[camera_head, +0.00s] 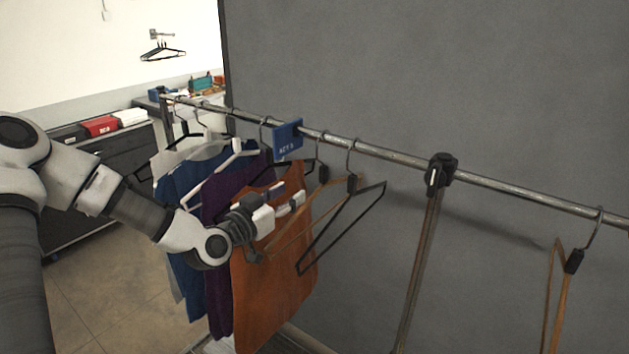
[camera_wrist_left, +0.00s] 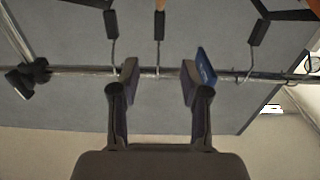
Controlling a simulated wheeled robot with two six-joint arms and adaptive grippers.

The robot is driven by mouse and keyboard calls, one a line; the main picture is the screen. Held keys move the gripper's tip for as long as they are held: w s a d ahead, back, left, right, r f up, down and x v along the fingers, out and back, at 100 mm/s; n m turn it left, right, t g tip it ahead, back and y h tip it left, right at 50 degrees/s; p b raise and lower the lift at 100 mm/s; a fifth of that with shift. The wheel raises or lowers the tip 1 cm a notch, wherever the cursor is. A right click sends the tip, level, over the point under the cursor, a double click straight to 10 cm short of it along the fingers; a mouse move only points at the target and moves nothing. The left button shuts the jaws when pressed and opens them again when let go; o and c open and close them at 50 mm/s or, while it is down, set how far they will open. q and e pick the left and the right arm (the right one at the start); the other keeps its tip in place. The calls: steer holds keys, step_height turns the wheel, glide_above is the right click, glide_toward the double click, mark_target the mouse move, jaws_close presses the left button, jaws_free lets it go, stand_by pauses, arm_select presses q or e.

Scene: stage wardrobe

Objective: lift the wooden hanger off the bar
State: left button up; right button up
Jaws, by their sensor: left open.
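The wooden hanger (camera_head: 290,240) hangs on the bar (camera_head: 390,155), between the blue sign and a black hanger (camera_head: 342,228). Its black-collared hook (camera_wrist_left: 159,25) also shows in the left wrist view, lined up between my fingers, with a sliver of wood at the top edge. My left gripper (camera_head: 281,209) is open and empty in front of the orange garment. In the left wrist view my left gripper (camera_wrist_left: 160,80) has one finger on each side of the hook; contact cannot be told. My right gripper is not in view.
The blue sign (camera_head: 288,140) sits close to one finger. Beyond it hang an orange garment (camera_head: 265,285) and several shirts. A black bracket (camera_head: 441,174) holds the bar. Another wooden hanger (camera_head: 562,300) hangs far right. A grey panel (camera_head: 500,80) stands behind.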

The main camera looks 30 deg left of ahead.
mark_target(322, 175)
arm_select(q)
steer(key=w+b, duration=0.1)
steer(key=w, duration=0.1)
steer(key=w+f+b, duration=0.1)
steer(key=w, duration=0.4)
steer(key=shift+w+d+f+b, duration=0.25)
steer(key=shift+d+b, duration=0.15)
steer(key=shift+w+r+b, duration=0.2)
steer(key=shift+w+b, duration=0.45)
steer(key=shift+b, duration=0.1)
steer(key=w, duration=0.2)
steer(key=w+b, duration=0.1)
steer(key=w, duration=0.1)
steer(key=shift+w+d, duration=0.2)
steer(key=shift+w, duration=0.2)
steer(key=shift+s+r, duration=0.25)
steer(key=shift+w, duration=0.1)
jaws_close()
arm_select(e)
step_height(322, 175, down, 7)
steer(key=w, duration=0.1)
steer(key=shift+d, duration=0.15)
arm_select(q)
steer(key=shift+r+p, duration=0.8)
steer(key=shift+r, duration=0.85)
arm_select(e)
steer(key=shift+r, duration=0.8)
